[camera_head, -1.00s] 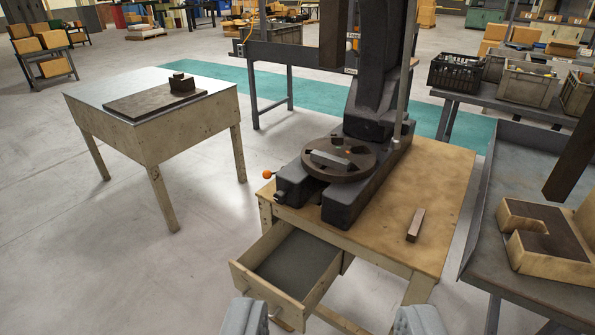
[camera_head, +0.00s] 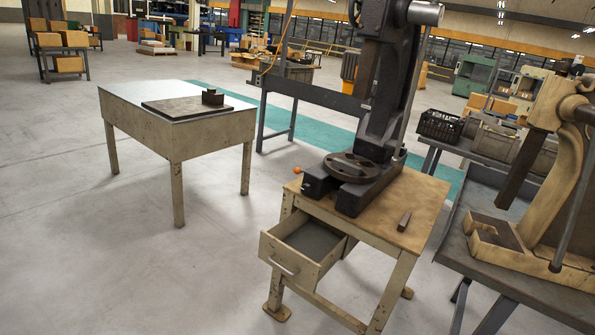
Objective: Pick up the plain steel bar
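A small plain steel-looking bar (camera_head: 404,221) lies flat on the right part of the wooden press table (camera_head: 425,200), near its front right edge. It stands clear of the dark arbor press (camera_head: 375,135). The press carries a slotted round plate (camera_head: 352,167) on its base, left of the bar. A grey bar-shaped piece seems to lie on that plate, but it is too small to tell clearly. My gripper does not show in this view, so its fingers and their distance from the bar are hidden.
An open drawer (camera_head: 300,250) sticks out from the press table's front. A metal-topped table (camera_head: 180,150) with a dark plate (camera_head: 185,106) stands left. A grey bench (camera_head: 480,258) with a tan press (camera_head: 560,170) stands close on the right. Floor between the tables is clear.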

